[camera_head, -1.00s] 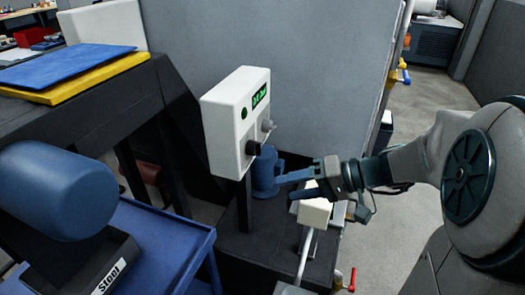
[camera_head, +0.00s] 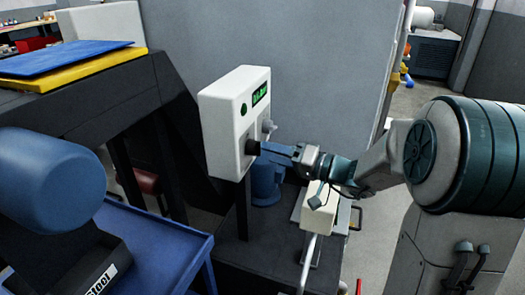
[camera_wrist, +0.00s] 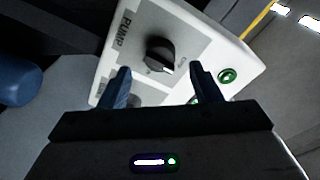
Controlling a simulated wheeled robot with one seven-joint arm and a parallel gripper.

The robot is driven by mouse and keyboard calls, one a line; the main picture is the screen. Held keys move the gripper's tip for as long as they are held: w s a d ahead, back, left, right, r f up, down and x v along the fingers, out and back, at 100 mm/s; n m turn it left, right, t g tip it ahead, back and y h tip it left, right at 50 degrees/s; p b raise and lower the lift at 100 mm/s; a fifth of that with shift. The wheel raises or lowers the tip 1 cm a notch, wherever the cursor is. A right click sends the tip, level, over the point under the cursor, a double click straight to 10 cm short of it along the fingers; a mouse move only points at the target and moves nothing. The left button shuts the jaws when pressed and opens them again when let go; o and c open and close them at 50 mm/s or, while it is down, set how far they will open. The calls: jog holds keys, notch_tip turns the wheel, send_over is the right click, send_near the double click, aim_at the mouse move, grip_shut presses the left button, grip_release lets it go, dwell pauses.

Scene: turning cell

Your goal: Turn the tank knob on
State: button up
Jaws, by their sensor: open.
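In the wrist view the black knob (camera_wrist: 161,54) sits on a grey plate lettered PUMP. A second grey plate below it is partly hidden by my left finger, and its label is too small to read. My gripper (camera_head: 266,151) is open in front of the box; in the wrist view its fingers (camera_wrist: 163,78) stand either side of and just below the black knob. Contact cannot be told.
The box has a green display (camera_head: 261,93) and a green button (camera_wrist: 227,76). A blue cylinder (camera_head: 266,183) stands behind and below my gripper. A cream box (camera_head: 320,206) on a pipe stands below my wrist. A blue cart (camera_head: 158,243) is at left.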

aim_at(255, 148)
jog(key=x, duration=0.3)
jog(key=shift+w+a, duration=0.1)
jog(key=shift+a, duration=0.15)
jog(key=c, duration=1)
